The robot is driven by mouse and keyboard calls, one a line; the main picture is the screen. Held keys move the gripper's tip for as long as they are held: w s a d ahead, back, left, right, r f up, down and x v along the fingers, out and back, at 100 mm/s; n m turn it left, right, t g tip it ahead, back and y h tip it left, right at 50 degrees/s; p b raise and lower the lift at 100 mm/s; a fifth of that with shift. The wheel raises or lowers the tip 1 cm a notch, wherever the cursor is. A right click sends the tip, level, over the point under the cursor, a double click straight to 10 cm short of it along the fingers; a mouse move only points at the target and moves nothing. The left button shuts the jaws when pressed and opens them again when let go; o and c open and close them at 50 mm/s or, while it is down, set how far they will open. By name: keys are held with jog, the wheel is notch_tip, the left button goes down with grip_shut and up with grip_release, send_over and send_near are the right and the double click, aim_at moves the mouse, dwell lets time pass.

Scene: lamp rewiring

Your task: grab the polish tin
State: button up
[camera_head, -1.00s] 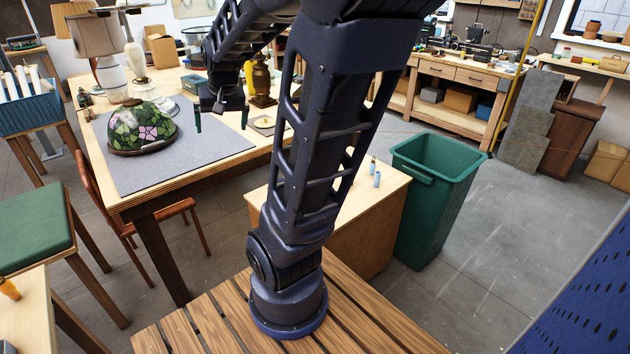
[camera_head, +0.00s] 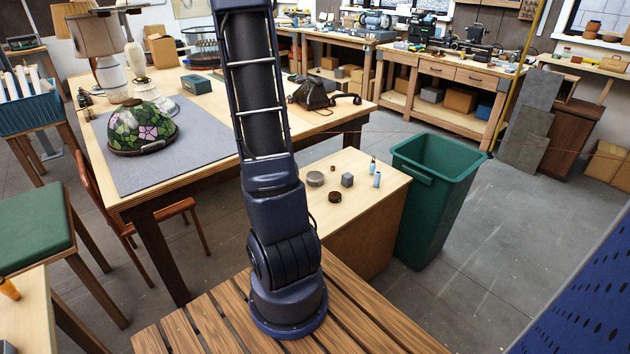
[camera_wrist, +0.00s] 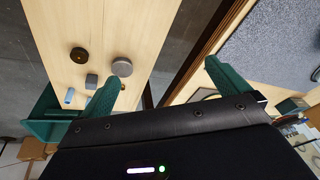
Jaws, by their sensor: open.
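Two flat round tins lie on the small wooden table (camera_head: 376,228): a larger grey one (camera_head: 315,178) and a smaller dark brown one (camera_head: 335,197). I cannot tell which is the polish tin. In the wrist view the grey tin (camera_wrist: 122,67) lies just beyond the left fingertip, and the dark one (camera_wrist: 79,55) is farther left. My gripper (camera_wrist: 163,73) is open and empty, its green fingers wide apart. In that view it spans the gap between the small table and the large one. I cannot clearly make it out in the head view.
A grey cube (camera_head: 347,180) and small blue cylinders (camera_head: 377,180) stand close to the tins. A green bin (camera_head: 440,190) is right of the small table. The large table holds a stained-glass shade (camera_head: 142,127) on a grey mat (camera_head: 200,150). A black shape (camera_head: 312,92) is unclear.

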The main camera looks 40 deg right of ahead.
jog(key=w+d+f+m+g+h, duration=0.1)
jog(key=d+f+m, duration=0.1)
jog(key=d+f, duration=0.7)
jog(key=m+g+h, duration=0.1)
jog(key=m+h, duration=0.1)
jog(key=m, duration=0.1)
send_near(314, 176)
jog(key=shift+x, duration=5.05)
jog(key=shift+s, duration=0.1)
jog(key=shift+c, duration=0.2)
jog(key=c, duration=1.1)
